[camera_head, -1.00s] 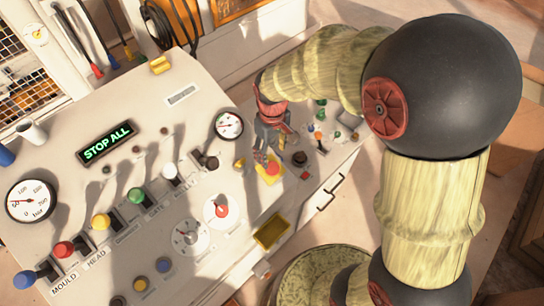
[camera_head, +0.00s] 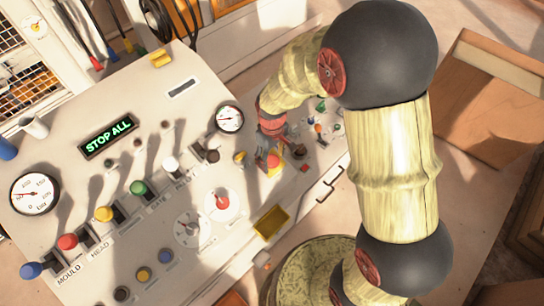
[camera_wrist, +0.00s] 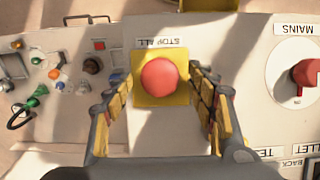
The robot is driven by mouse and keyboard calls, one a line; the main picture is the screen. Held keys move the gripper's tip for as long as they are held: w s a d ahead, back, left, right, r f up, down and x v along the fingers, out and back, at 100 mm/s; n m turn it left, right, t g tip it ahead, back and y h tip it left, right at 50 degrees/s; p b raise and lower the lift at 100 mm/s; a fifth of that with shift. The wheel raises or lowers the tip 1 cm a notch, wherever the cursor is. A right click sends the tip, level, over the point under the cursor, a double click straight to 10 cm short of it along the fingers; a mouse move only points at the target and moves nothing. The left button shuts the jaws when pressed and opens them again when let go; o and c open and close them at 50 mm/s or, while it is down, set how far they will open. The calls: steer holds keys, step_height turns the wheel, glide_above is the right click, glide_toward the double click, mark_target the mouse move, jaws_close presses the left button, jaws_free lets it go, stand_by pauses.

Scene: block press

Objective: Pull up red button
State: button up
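The red button (camera_wrist: 159,77) is a round mushroom cap on a yellow square plate (camera_wrist: 143,96), with a "STOP ALL" label beside it in the wrist view. In the head view the red button (camera_head: 273,160) sits on the right part of the pale console, partly covered by my gripper (camera_head: 272,145). In the wrist view my gripper (camera_wrist: 160,100) is open, with one yellow-padded finger on each side of the button. Gaps show between the fingers and the cap. The fingertips' height against the cap is hard to tell.
A green-lit "STOP ALL" display (camera_head: 109,134) is on the console. A red MAINS knob (camera_wrist: 306,73) lies right of the button in the wrist view. A yellow tray (camera_head: 271,222) is on the console's front edge.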

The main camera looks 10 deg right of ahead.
steer(key=shift+c, duration=1.2)
steer(key=c, duration=1.1)
jaws_close()
